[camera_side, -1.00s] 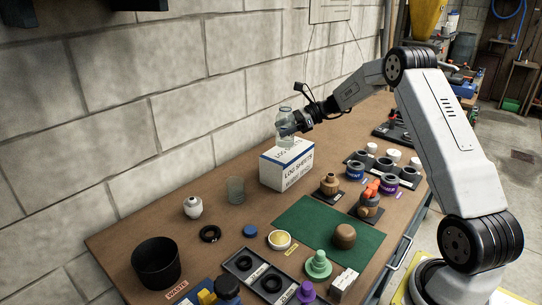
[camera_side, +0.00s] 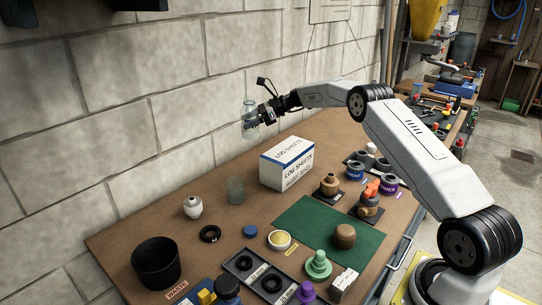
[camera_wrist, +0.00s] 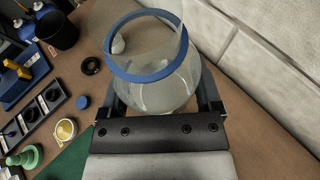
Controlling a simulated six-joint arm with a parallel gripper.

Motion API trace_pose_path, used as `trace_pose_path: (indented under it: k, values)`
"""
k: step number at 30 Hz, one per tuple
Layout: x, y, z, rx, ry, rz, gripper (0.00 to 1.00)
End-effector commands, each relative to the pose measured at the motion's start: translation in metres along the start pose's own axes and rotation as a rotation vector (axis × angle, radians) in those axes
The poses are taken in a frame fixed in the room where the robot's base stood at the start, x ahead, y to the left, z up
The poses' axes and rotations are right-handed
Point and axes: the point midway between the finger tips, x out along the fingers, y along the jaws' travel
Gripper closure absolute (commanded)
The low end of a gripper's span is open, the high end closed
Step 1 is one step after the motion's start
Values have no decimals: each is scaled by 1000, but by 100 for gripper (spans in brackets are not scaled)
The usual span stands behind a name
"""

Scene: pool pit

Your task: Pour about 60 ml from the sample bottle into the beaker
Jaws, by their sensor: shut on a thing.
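The sample bottle (camera_side: 250,122) is clear with a blue ring at its mouth. My gripper (camera_side: 262,118) is shut on it and holds it in the air, roughly upright, to the left of and above the log sheets box. In the wrist view the bottle (camera_wrist: 158,85) sits between the two fingers (camera_wrist: 163,112), its open mouth facing the camera. The clear beaker (camera_side: 235,189) stands on the table below and slightly left of the bottle. In the wrist view the beaker cannot be made out clearly behind the bottle's glass. The liquid level in the bottle is not clear.
The log sheets box (camera_side: 287,165) stands right of the beaker. A black waste bin (camera_side: 156,263) is at front left. The block wall (camera_side: 110,110) runs close behind.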

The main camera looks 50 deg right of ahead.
Motion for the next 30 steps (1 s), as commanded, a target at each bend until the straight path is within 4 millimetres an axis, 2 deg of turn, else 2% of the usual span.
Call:
trace_pose_path:
  k: [6,14,15,24,30]
  values:
    - [20,-6,9,-3,-1,2,86]
    - [37,-9,16,-3,0,4,86]
    - [40,-9,5,3,1,5,86]
    - [60,-9,-44,2,1,3,86]
    - [68,-10,-63,-1,0,3,86]
